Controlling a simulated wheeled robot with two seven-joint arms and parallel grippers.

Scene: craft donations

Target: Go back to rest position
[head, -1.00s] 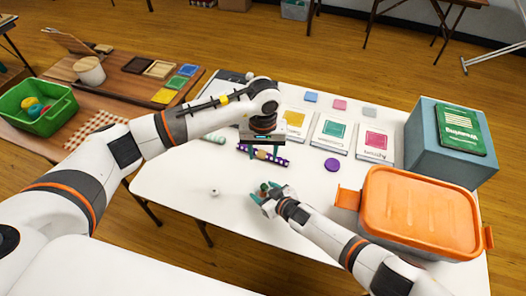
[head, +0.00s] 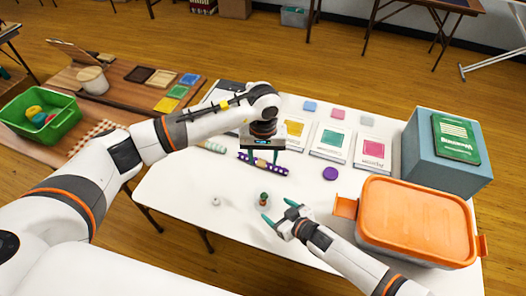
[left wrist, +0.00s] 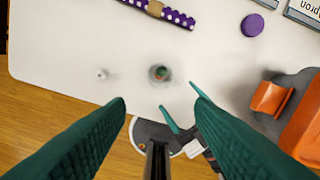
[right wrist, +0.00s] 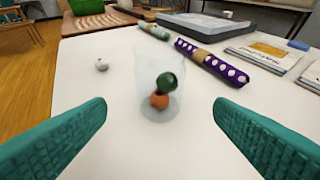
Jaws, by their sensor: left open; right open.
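My left gripper (head: 262,156) is open and empty above the white table, near the purple dotted roll (head: 263,164). Its teal fingers also show in the left wrist view (left wrist: 160,125). My right gripper (head: 280,214) is open and empty above the table, near a clear cup (head: 264,200). In the right wrist view the clear cup (right wrist: 147,75) stands upright between and beyond the open fingers, apart from them. It holds a green ball (right wrist: 171,81) and an orange ball (right wrist: 159,101).
A small white item (head: 215,201) lies left of the cup. An orange lidded box (head: 415,222) stands close right of my right arm, before a blue-grey box (head: 420,152). Several books and a purple disc (head: 330,173) lie behind. The table's front left is clear.

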